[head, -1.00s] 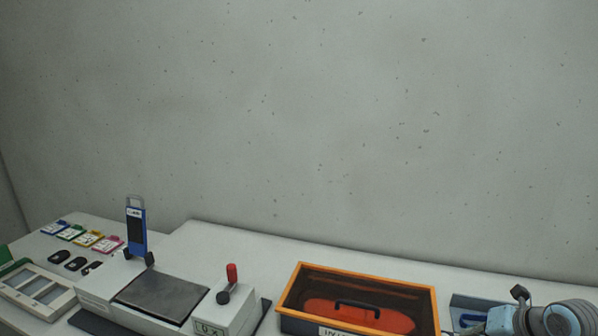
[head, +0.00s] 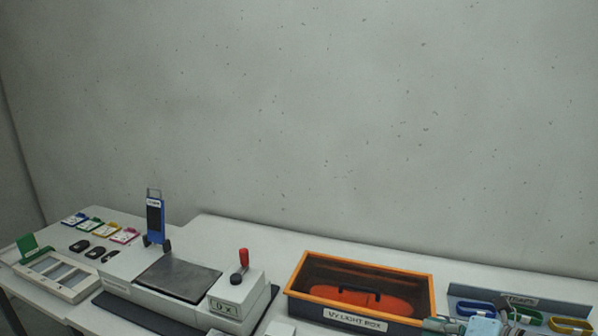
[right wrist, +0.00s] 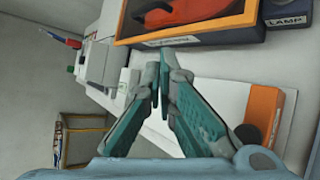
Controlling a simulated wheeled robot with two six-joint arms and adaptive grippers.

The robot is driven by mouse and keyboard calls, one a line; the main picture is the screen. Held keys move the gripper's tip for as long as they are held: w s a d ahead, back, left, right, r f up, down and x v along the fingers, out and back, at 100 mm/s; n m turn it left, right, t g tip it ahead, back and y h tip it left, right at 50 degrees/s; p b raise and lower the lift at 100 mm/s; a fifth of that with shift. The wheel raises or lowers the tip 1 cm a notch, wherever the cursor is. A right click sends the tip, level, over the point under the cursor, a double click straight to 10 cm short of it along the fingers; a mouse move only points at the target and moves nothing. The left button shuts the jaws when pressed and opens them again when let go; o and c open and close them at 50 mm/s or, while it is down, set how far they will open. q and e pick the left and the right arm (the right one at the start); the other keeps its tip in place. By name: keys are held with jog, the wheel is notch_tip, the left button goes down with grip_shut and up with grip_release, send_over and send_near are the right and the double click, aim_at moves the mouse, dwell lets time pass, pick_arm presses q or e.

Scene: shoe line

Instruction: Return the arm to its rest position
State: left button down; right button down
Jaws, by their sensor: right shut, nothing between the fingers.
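My right gripper (head: 438,323) is at the bottom edge of the head view, in front of the right end of the UV light box. In the right wrist view its teal fingers (right wrist: 162,78) are closed together with nothing between them, over the white table. Most of my right arm is cut off by the lower edge of the head view. My left gripper is not in view.
The orange-rimmed UV light box (head: 304,300) holds an orange-red object. A rack with coloured loops (head: 462,291) stands to its right. On the left are a machine with a red-knobbed lever (head: 243,258), a blue upright device (head: 155,222) and a framed tray (head: 85,290).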

jog(key=s+a+r+m+t, duration=0.3)
jog(key=r+m+t, duration=0.8)
jog(key=r, duration=0.1)
jog(key=s+d+f+m+g+h, duration=0.5)
jog(key=d+f+m+h, duration=0.55)
jog(key=m, duration=0.55)
jog(key=s+f+m+g, duration=0.1)
jog(key=s+f, duration=0.1)
jog(key=f, duration=0.1)
jog(key=s+a+f+m+g+h, duration=0.1)
jog(key=s+f+g, duration=0.1)
jog(key=s+f, duration=0.1)
jog(key=s+a+f+m+g, duration=0.1)
jog(key=s+f+g, duration=0.1)
jog(key=f, duration=0.3)
jog(key=shift+s+a+h, duration=0.15)
jog(key=shift+s+h, duration=0.2)
jog(key=shift+s, duration=0.2)
jog(key=s+a+f+g+y, duration=0.2)
jog(key=s+a+f+g, duration=0.2)
jog(key=s, duration=0.3)
jog(key=s+a+f+g+y, duration=0.25)
jog(key=s+a+f, duration=0.25)
jog(key=s, duration=0.3)
notch_tip(320, 180, down, 21)
jog(key=s+d+g, duration=0.2)
jog(key=d, duration=0.1)
jog(key=s+f+m+g, duration=0.1)
jog(key=s+f, duration=1)
jog(key=s, duration=0.2)
